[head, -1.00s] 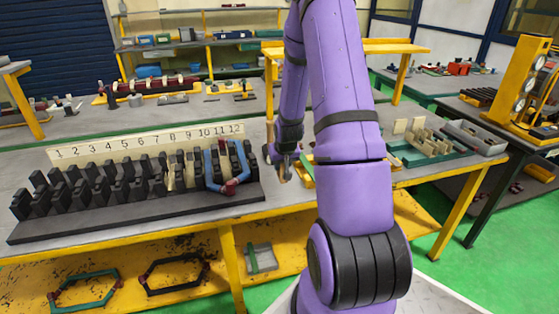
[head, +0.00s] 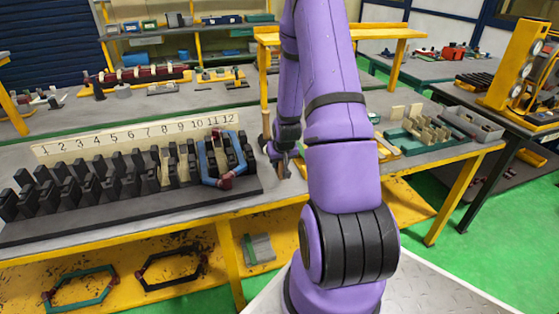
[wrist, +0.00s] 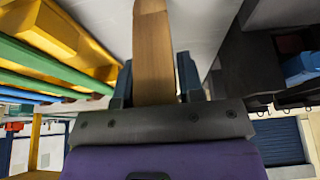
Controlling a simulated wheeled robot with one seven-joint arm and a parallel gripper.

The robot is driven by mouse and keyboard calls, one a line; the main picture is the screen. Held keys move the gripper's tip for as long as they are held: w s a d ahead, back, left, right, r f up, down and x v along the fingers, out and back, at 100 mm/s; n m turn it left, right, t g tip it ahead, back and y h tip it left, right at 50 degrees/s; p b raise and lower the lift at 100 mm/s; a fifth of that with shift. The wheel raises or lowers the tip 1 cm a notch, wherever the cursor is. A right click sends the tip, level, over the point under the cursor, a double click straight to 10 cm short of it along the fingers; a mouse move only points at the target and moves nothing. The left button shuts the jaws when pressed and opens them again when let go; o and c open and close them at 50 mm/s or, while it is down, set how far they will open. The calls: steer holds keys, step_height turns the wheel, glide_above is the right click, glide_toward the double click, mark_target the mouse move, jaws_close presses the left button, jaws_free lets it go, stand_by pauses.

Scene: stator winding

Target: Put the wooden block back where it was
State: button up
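My gripper (head: 283,168) hangs above the bench, just right of the numbered black slot rack (head: 110,222). In the wrist view, a brown wooden block (wrist: 153,50) sits between the two dark fingers and sticks out past them. The fingers look shut on it. In the head view the block is small and hard to make out at the fingertips. Two pale wooden pieces (head: 167,170) stand in the rack below numbers 8 and 9. A blue coil with dark red ends (head: 210,165) sits around the teeth below 10 to 12.
Green (head: 80,288) and black (head: 172,268) hexagonal coils lie on the lower shelf. Bench beside the rack's right end is narrow.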

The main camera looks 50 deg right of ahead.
steer(key=shift+o, duration=1.3)
steer(key=shift+r, duration=0.2)
steer(key=v, duration=1.2)
steer(key=a+r+n, duration=0.3)
steer(key=a+r, duration=1.2)
steer(key=r, duration=0.2)
steer(key=s+a+r+n+y, duration=0.1)
steer(key=s+a+r, duration=0.4)
steer(key=s+a, duration=0.2)
steer(key=s+a+r+n+t+y, duration=0.1)
steer(key=s+a+r+n, duration=0.1)
steer(key=s+a+r, duration=0.3)
steer(key=shift+s+a+r, duration=0.25)
steer(key=shift+s+a, duration=0.7)
steer(key=shift+s, duration=0.7)
